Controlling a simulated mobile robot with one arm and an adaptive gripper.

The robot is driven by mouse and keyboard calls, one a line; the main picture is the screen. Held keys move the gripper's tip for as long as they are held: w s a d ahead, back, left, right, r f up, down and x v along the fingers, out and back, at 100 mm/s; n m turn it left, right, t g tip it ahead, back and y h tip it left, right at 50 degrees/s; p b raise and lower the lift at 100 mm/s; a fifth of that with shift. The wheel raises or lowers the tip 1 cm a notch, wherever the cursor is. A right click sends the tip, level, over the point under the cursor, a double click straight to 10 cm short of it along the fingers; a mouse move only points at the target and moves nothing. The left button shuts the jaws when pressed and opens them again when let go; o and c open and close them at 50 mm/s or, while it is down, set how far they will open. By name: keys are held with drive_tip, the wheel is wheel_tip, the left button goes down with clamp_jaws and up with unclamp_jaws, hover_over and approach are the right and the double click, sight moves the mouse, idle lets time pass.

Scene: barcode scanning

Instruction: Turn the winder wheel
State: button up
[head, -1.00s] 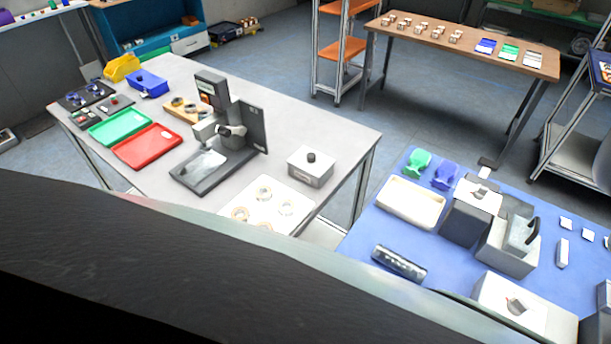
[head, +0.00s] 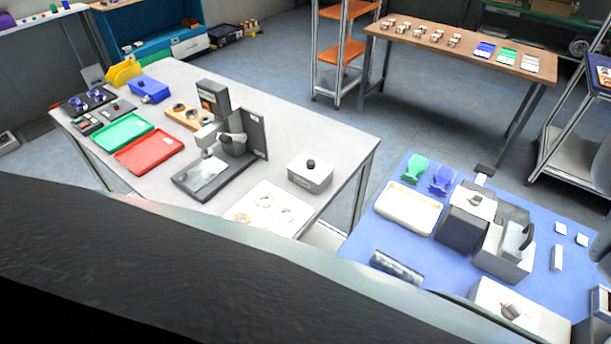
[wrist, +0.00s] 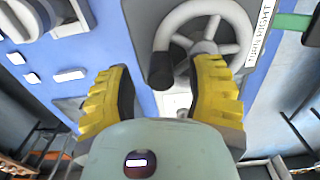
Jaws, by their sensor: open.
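The winder wheel (wrist: 238,32) is a grey spoked wheel in the wrist view, at the top right, on a light panel. A black handle knob (wrist: 162,70) stands out from its lower left rim. A white label beside the wheel carries partly legible text. My gripper (wrist: 165,77) has two ribbed yellow fingers, spread wide apart. The knob shows in the gap between them, with no clear contact. The right finger overlaps the wheel's lower part in the picture and hides some of it. I cannot make out the wheel or the gripper in the head view.
A blue work surface (head: 345,245) at the right holds a cream tray (head: 408,208) and several grey devices. A grey table (head: 340,135) at the left holds a stand, trays and a box. In the wrist view, white tags (wrist: 70,75) lie left of the gripper.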

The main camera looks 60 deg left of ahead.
drive_tip(key=shift+f, duration=0.35)
drive_tip(key=shift+c, duration=0.3)
clamp_jaws()
idle(0.5)
